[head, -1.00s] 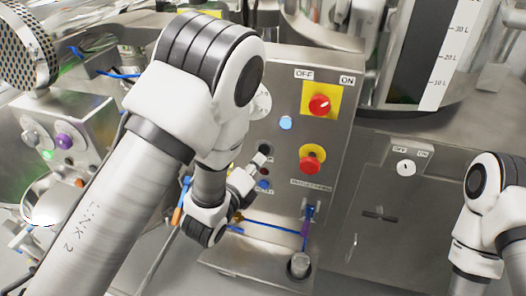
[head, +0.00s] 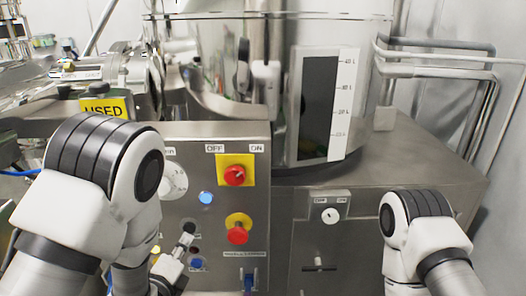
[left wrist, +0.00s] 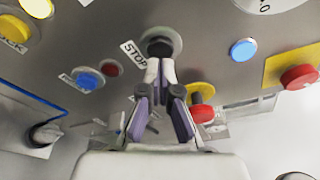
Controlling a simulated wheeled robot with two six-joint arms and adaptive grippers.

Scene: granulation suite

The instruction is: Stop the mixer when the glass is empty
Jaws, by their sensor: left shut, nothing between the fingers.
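The black STOP button (left wrist: 160,46) is on the steel control panel (head: 222,155). My left gripper (left wrist: 158,68) is shut and empty, its tips at the lower edge of that button; I cannot tell if they press it. In the head view the left gripper (head: 187,240) is at the panel's lower left. The glass (head: 318,108), a tall dark window with a white litre scale, stands above right of the panel. It looks evenly dark and I cannot make out a liquid level. My right arm shows at the right, but its gripper is out of view.
The panel also carries a red OFF/ON switch (head: 235,175) on yellow, a red mushroom button (head: 237,235), a lit blue button (head: 206,198) and a dial (head: 173,180). A small switch box (head: 330,212) is to the right. A USED sign (head: 105,109) stands behind my left arm.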

